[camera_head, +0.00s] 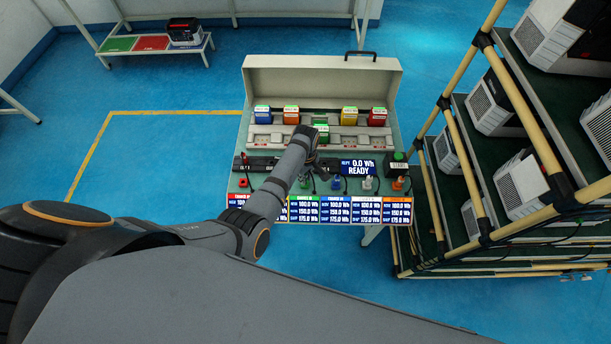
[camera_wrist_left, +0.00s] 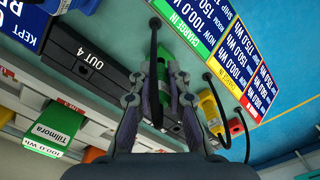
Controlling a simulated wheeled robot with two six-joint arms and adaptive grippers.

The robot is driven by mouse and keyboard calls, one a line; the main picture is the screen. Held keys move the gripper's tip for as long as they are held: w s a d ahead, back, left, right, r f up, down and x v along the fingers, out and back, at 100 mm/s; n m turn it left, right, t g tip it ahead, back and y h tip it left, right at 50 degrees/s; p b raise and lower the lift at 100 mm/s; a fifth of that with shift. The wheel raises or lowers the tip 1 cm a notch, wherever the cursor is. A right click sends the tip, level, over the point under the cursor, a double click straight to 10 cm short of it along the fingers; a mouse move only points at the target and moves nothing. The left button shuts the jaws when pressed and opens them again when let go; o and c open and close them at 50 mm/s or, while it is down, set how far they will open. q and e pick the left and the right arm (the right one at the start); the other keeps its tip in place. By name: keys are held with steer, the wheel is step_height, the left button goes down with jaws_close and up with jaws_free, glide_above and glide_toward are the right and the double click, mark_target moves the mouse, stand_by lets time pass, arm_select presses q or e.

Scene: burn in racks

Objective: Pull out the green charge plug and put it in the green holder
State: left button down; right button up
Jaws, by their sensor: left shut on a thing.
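My left gripper (camera_head: 309,158) reaches down over the middle of the bench, beside the black strip. In the left wrist view, the left gripper (camera_wrist_left: 160,78) is shut on the green charge plug (camera_wrist_left: 162,72), with a black cable (camera_wrist_left: 154,45) running by the fingers. The fingers hide much of the plug, so I cannot tell whether it is still seated. The green holder (camera_head: 303,182) stands in the row along the front of the bench. The black OUT 4 housing (camera_wrist_left: 95,62) lies beside the fingers. My right gripper is not in view.
Yellow (camera_wrist_left: 211,112) and red (camera_wrist_left: 236,127) plugs stand to the right in the wrist view. Blue (camera_head: 335,183) and orange (camera_head: 398,184) ones stand in the front row. Colored battery packs (camera_head: 291,115) stand behind. A shelf rack (camera_head: 463,150) rises at right.

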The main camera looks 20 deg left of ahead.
arm_select(q)
steer(key=shift+f+b, duration=0.65)
steer(key=shift+f, duration=0.4)
steer(key=c, duration=1.2)
jaws_free()
steer(key=shift+r, duration=0.2)
step_height(320, 180, up, 7)
steer(key=shift+r, duration=0.1)
